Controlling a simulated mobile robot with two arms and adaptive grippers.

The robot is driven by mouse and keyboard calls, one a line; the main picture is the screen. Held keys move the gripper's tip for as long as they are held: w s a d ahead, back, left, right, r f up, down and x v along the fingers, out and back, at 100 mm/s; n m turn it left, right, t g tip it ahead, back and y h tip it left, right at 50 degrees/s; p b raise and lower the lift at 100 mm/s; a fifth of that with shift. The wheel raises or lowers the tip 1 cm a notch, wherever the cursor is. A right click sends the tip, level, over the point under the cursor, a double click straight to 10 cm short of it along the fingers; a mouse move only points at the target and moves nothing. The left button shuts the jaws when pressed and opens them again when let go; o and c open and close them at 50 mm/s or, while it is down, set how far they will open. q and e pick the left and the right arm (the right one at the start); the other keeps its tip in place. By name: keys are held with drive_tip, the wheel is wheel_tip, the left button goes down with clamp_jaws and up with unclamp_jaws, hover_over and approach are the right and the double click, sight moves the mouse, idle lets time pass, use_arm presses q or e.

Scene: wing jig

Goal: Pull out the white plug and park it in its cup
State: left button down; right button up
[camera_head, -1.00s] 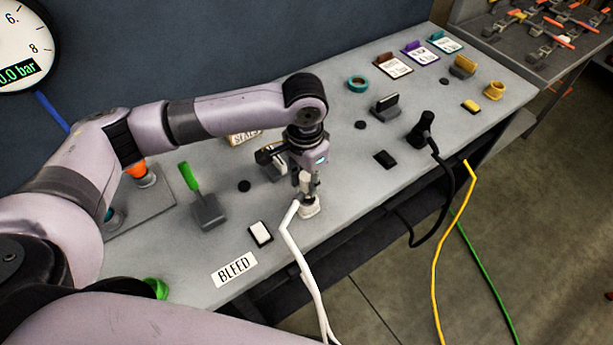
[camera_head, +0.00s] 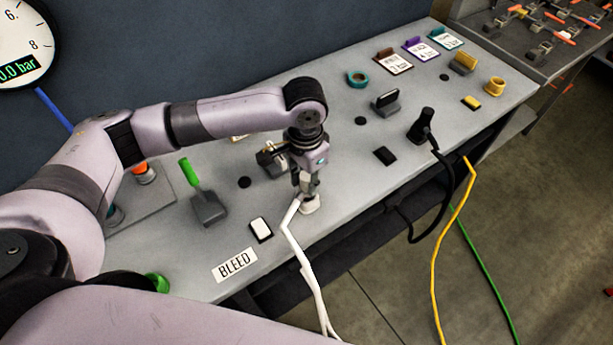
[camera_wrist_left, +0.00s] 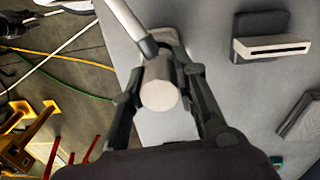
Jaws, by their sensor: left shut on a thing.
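My left gripper (camera_head: 308,184) points down over the front part of the bench and is shut on the white plug. In the left wrist view the round pale end of the white plug (camera_wrist_left: 159,94) sits between the two fingers, and a white cable (camera_wrist_left: 128,20) leads away from it. In the head view a white piece (camera_head: 310,205) shows at bench level right under the fingers; I cannot tell whether it is the plug's lower part, a socket or a cup. The white cable (camera_head: 291,240) hangs over the front edge.
A black plug (camera_head: 424,125) with a black cable stands to the right. A yellow cup (camera_head: 495,87) is at the far right.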

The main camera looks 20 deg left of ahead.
use_arm(q)
drive_tip(key=shift+f, duration=0.8)
drive_tip(key=c, duration=1.2)
unclamp_jaws()
wheel_tip(320, 180, up, 12)
drive_tip(key=shift+r, duration=0.1)
